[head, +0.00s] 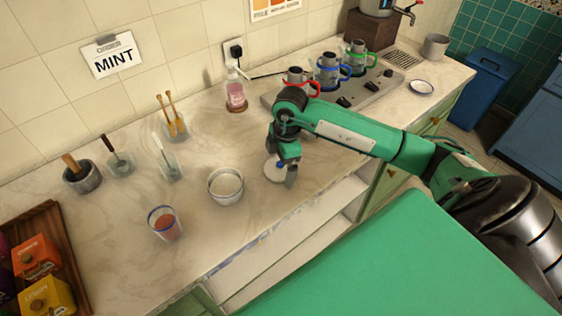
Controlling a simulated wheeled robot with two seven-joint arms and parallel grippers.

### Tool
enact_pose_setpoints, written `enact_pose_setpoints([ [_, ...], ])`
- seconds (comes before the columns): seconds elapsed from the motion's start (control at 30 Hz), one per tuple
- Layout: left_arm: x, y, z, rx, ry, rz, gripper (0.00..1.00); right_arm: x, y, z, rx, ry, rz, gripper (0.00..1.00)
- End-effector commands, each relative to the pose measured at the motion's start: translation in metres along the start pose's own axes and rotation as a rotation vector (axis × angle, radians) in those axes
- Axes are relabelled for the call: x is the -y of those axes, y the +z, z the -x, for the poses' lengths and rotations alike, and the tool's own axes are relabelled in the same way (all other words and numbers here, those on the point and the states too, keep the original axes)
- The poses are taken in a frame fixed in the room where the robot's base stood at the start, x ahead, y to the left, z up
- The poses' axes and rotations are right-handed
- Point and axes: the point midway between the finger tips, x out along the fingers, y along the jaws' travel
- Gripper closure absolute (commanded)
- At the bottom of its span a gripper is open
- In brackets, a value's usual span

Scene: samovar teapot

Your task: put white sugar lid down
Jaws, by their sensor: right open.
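The white sugar lid (272,172) is a small pale disc at the counter's middle, right of the white sugar bowl (226,197). It appears to lie flat on the counter, partly hidden by my gripper. The bowl is uncovered and shows white sugar inside. My right gripper (285,171) points down over the right side of the lid, with its fingers apart. I cannot tell whether a finger touches the lid. My left gripper is not in view.
A glass with reddish contents (165,225) stands left of the bowl near the front edge. Behind are jars with utensils (172,124) and a pink bottle (236,95). A stove (345,98) with several pots stands behind my right arm. The counter between bowl and stove is mostly clear.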

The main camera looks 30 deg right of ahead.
Motion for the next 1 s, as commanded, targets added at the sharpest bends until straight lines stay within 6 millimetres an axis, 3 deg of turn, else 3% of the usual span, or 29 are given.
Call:
enact_pose_setpoints([
  [0.17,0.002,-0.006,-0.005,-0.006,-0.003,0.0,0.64,-0.001,0.0,0.023,-0.001,0.006,0.0,0.0],
  [0.43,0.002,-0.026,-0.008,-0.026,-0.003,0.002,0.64,-0.001,0.0,0.082,0.0,0.007,0.001,0.0],
  [0.6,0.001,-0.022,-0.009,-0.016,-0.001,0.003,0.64,-0.001,0.0,0.109,-0.001,0.005,-0.001,0.0],
  [1.0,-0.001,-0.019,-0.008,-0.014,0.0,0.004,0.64,0.0,0.0,0.122,0.0,0.001,0.0,0.0],
])
